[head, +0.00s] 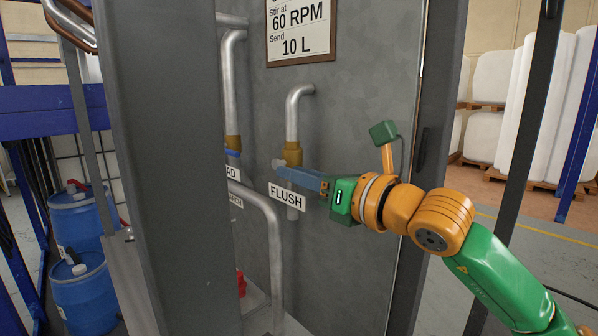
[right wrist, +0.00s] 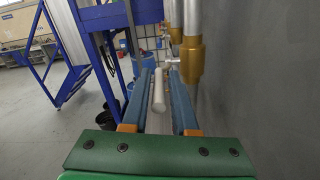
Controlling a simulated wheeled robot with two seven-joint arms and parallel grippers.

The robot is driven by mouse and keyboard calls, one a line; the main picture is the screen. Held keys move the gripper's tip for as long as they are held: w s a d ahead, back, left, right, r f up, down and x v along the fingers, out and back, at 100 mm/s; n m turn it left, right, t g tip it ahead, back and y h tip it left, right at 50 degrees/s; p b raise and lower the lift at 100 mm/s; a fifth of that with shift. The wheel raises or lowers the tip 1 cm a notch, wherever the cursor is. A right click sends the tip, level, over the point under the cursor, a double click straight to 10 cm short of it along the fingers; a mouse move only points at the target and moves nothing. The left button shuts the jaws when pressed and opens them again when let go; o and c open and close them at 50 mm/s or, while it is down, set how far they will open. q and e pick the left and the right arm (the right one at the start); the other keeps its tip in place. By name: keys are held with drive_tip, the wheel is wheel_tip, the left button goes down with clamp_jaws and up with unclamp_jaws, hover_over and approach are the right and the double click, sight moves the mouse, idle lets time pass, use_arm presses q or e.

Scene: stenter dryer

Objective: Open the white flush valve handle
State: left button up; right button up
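The white flush valve handle (right wrist: 158,92) is a short rounded lever that sticks out from the brass flush valve (right wrist: 190,62). In the head view the brass valve (head: 292,154) sits on a silver pipe above the FLUSH label (head: 287,196), and only the pale end of the handle (head: 277,163) shows. My right gripper (right wrist: 159,74) is open, with one blue finger on each side of the handle. A gap shows at the right finger; contact at the left finger is unclear. The right gripper (head: 283,168) comes in from the right. My left gripper is out of view.
A bent silver pipe (head: 270,225) runs below. The grey panel (head: 350,110) lies close behind. A dark grey post (head: 165,130) stands left; blue drums (head: 80,220) are beyond it.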

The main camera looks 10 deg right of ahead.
clamp_jaws()
idle(1.1)
